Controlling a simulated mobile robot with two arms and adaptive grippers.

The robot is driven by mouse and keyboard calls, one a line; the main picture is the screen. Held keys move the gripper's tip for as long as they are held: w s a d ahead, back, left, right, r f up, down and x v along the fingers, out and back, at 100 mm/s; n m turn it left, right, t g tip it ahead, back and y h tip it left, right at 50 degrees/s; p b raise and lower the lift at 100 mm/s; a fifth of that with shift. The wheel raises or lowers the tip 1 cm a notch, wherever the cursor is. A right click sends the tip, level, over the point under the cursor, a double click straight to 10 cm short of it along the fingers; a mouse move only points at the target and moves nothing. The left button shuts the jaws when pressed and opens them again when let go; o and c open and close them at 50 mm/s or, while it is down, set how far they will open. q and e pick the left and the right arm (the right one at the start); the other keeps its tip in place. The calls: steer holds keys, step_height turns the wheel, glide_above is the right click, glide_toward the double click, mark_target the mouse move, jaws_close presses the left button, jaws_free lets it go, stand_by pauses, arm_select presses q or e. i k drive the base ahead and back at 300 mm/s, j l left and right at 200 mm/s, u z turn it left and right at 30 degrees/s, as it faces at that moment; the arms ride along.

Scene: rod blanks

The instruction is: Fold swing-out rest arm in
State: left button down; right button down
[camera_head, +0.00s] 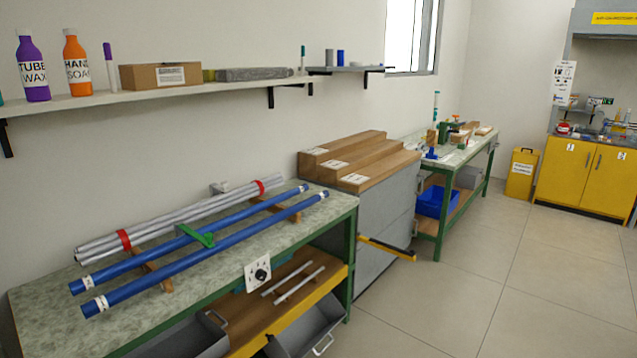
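The likely swing-out rest arm is a yellow bar with dark parts (388,247). It sticks out to the right from the front of the grey cabinet (383,220), over the floor and roughly level. Its hinge is too small to make out. Neither of my grippers shows in the head view.
The green-framed bench (40,300) at left carries blue tubes (200,264) and strapped silver rods (185,215) on wooden rests. Grey bins (310,325) stand below. Wooden steps (385,165) top the cabinet. A second bench (440,225) stands beyond. The tiled floor (540,280) at right is clear.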

mark_target(410, 256)
steer(key=i+l+u, duration=0.1)
steer(key=i+l, duration=0.15)
steer(key=l, duration=0.15)
steer(key=i+l+u, duration=0.1)
steer(key=i+l, duration=0.15)
steer(key=l, duration=0.15)
steer(key=i+l+u, duration=0.1)
steer(key=i+l, duration=0.15)
steer(key=l, duration=0.2)
steer(key=i+l+u, duration=0.2)
steer(key=l, duration=0.2)
steer(key=i+l+u, duration=0.15)
steer(key=l, duration=0.3)
steer(key=i+l+u, duration=0.2)
steer(key=l, duration=0.25)
steer(key=l+u, duration=0.2)
steer(key=l, duration=0.3)
steer(key=i+l+u, duration=0.15)
steer(key=l, duration=0.35)
steer(key=l+u, duration=0.2)
steer(key=l, duration=0.3)
steer(key=l+u, duration=0.15)
steer(key=l, duration=0.4)
steer(key=l+u, duration=0.2)
steer(key=l, duration=0.3)
steer(key=k+l+u, duration=0.15)
steer(key=l, duration=0.35)
steer(key=k+l+u, duration=0.2)
steer(key=l, duration=0.3)
steer(key=i, duration=0.1)
